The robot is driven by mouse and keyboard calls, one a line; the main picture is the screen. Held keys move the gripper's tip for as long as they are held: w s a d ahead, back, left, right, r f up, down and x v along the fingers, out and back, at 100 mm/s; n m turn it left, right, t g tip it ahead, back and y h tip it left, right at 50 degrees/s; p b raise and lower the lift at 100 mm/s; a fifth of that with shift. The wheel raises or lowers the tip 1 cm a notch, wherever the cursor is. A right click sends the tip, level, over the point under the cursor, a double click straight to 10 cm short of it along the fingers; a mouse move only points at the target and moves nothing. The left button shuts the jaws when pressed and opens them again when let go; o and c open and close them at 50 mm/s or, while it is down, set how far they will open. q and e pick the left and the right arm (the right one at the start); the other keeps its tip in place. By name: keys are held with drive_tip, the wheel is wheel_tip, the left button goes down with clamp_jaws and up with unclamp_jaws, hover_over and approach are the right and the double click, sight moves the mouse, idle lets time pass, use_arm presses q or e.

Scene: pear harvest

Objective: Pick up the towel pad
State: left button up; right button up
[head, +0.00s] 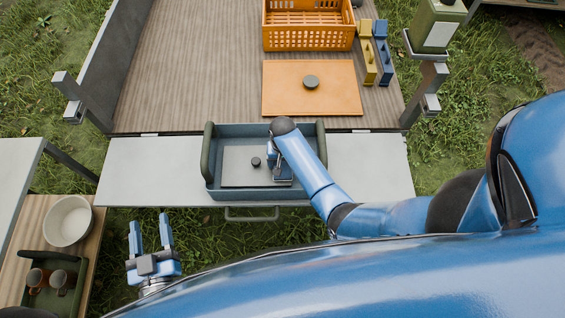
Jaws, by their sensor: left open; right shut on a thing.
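A flat grey pad with a small black knob (235,165), which I take for the towel pad, lies inside a blue-grey tray with dark green ends (208,160). My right gripper (283,178) reaches down into the tray at the pad's right side, to the right of the knob. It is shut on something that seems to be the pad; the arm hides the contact. I cannot tell whether the pad is raised. My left gripper (150,236) is open and empty over the grass, left of and nearer than the tray.
The tray stands on a pale drop-down shelf (145,170). Behind it are an orange board with a knob (335,85), an orange crate (308,40), and yellow and blue holders (367,55). A white bowl (68,221) and a green caddy with cups (66,300) are at the lower left.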

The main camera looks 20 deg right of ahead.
drive_tip(key=shift+r, duration=0.1)
wheel_tip(320, 180, up, 20)
drive_tip(key=p, duration=0.3)
drive_tip(key=shift+p, duration=0.4)
drive_tip(key=o, duration=0.3)
drive_tip(key=shift+c, duration=0.9)
